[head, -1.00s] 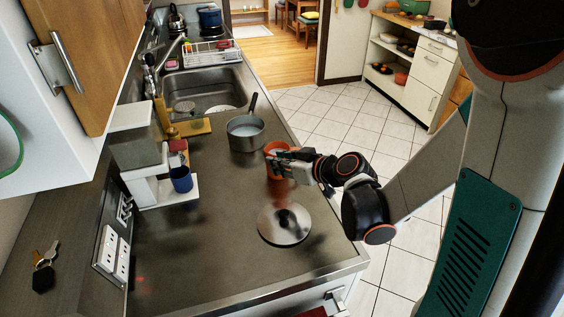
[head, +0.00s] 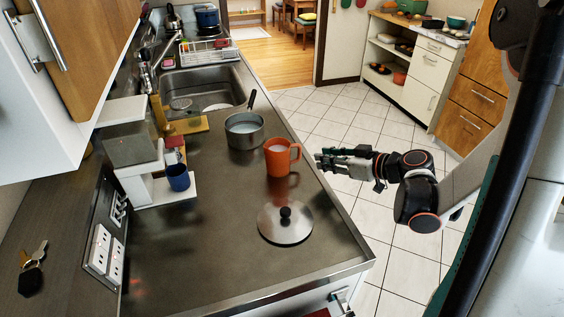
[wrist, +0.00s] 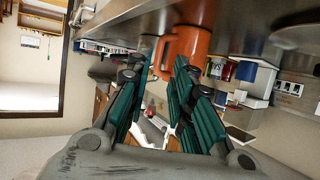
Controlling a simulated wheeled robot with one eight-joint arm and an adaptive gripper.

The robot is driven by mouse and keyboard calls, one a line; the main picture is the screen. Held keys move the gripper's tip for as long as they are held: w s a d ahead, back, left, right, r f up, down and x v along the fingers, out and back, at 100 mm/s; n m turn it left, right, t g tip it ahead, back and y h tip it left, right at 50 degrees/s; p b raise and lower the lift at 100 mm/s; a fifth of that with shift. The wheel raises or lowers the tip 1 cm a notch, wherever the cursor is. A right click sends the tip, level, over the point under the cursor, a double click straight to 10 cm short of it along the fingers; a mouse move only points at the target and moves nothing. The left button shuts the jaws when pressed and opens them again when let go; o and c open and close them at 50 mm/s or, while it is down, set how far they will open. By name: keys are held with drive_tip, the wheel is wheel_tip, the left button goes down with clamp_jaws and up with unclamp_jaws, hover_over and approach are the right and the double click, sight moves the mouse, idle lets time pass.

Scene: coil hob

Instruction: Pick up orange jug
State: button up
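The orange jug (head: 277,160) stands upright on the dark counter, near its right edge, with its handle on the right side. My gripper (head: 319,161) is to the right of the jug, past the counter edge, with a clear gap between fingertips and handle in the head view. In the wrist view, the green-padded fingers of my gripper (wrist: 160,68) are spread with nothing held. The jug (wrist: 193,32) appears just ahead of and between the fingertips there, its handle towards them.
A steel pot (head: 244,132) stands just behind the jug, its handle pointing away. A round lid (head: 285,224) with a black knob lies in front of the jug. A blue mug (head: 178,177) sits on a white stand at the left. The counter's middle left is clear.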

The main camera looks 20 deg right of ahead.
sight(284, 157)
drive_tip(key=b+x, duration=0.1)
drive_tip(key=x, duration=0.3)
drive_tip(key=b+x, duration=0.2)
drive_tip(key=x, duration=0.2)
drive_tip(key=shift+w+a+r, duration=0.15)
drive_tip(key=shift+w+a, duration=0.1)
drive_tip(key=shift+r, duration=0.1)
clamp_jaws()
